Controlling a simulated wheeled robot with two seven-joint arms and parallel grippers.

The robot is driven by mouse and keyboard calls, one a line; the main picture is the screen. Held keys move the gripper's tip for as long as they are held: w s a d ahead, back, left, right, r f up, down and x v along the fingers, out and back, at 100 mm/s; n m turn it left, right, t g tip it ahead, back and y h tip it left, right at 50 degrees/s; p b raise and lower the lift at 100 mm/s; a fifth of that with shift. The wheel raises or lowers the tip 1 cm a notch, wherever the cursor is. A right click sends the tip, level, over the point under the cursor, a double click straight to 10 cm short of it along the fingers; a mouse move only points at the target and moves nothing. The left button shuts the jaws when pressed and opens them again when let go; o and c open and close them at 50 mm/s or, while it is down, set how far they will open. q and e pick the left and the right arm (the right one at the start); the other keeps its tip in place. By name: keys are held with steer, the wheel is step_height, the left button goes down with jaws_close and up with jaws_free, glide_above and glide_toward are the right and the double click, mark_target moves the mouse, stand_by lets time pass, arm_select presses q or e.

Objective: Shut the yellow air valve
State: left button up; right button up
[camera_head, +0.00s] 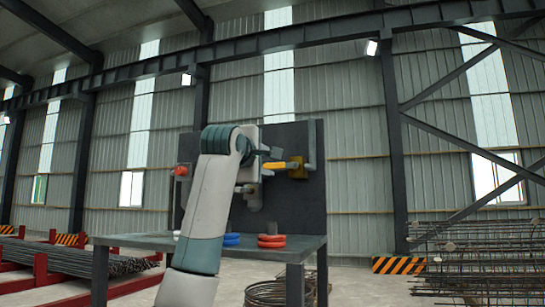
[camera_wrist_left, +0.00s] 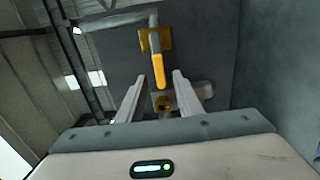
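The yellow air valve is on the dark upright panel. Its yellow lever (camera_head: 277,165) points left from the yellow valve body (camera_head: 298,169), roughly level, in the head view. In the wrist view the lever (camera_wrist_left: 158,70) hangs down from a yellow mount (camera_wrist_left: 155,40) beside a grey pipe. My left gripper (camera_head: 266,153) is close to the lever's free end. In the wrist view its two fingers are apart, and the lever's end appears between the fingertips (camera_wrist_left: 159,75). I cannot tell whether they touch. My right gripper is not in view.
The dark panel (camera_head: 290,205) stands on a metal table (camera_head: 310,241). A red fitting (camera_head: 181,170) is at the panel's left. Blue (camera_head: 231,239) and red (camera_head: 271,240) rings lie on the table. A brass fitting (camera_wrist_left: 163,102) sits low between my fingers in the wrist view. Rebar cages (camera_head: 480,262) stand right.

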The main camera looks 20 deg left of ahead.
mark_target(274, 166)
arm_select(q)
steer(key=w+p, duration=0.1)
steer(key=w, duration=0.2)
steer(key=shift+w+r+p, duration=0.1)
steer(key=shift+w+p, duration=0.2)
steer(key=shift+p, duration=0.05)
steer(key=shift+w, duration=0.55)
jaws_close()
